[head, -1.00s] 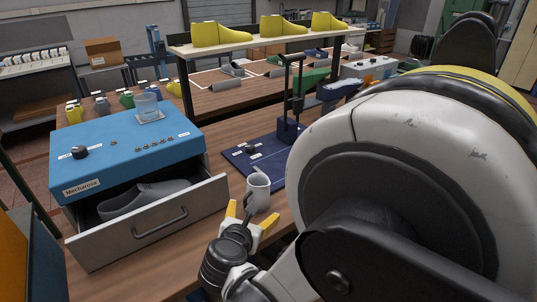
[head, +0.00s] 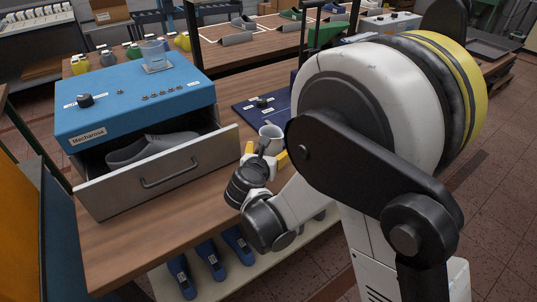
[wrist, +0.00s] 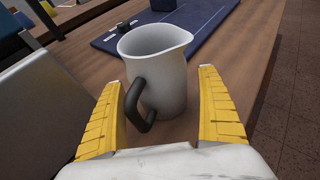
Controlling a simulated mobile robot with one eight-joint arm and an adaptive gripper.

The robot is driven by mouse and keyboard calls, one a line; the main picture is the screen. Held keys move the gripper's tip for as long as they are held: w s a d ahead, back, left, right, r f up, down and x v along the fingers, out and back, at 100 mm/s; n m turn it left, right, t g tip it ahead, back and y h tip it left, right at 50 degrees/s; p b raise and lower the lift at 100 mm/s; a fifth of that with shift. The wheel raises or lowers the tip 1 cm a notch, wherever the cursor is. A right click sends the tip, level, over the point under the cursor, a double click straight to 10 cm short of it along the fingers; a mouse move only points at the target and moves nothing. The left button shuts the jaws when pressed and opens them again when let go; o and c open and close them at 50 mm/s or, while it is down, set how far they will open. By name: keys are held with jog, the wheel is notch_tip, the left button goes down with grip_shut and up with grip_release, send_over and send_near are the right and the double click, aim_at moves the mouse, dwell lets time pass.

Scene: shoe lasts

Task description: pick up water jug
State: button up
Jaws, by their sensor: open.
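The water jug (wrist: 165,75) is a white-grey pitcher with a spout and a dark handle (wrist: 140,105). It stands upright on the wooden workbench in the wrist view, its handle turned toward me. My gripper (wrist: 165,100) is open, with yellow fingers to the left and right of the jug's near side and handle. I cannot tell whether either finger touches it. In the head view the jug (head: 271,138) is just beyond my gripper (head: 264,156), and its lower part is hidden by the gripper.
A blue machine (head: 140,100) with an open grey drawer (head: 165,175) holding a grey shoe last (head: 150,148) stands left of my gripper. A dark blue board (head: 258,108) lies behind the jug. Blue lasts (head: 210,258) stand on a shelf below.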

jog(key=shift+w+f, duration=0.1)
jog(key=shift+w, duration=0.1)
jog(key=shift+c, duration=1)
jog(key=c, duration=1.3)
jog(key=shift+r, duration=0.2)
jog(key=shift+r+p, duration=0.9)
jog(key=shift+r, duration=0.2)
jog(key=shift+r+p, duration=0.55)
jog(key=shift+r, duration=0.4)
jog(key=shift+s+d+r+p, duration=0.15)
jog(key=shift+d+r+p, duration=0.8)
jog(key=shift+d, duration=1)
jog(key=shift+s+d+r+p, duration=0.15)
jog(key=shift+d+r+p, duration=0.35)
jog(key=shift+d+r, duration=1.1)
jog(key=shift+s+d+r+p, duration=0.15)
jog(key=shift+d+r+p, duration=0.6)
jog(key=shift+d, duration=1.5)
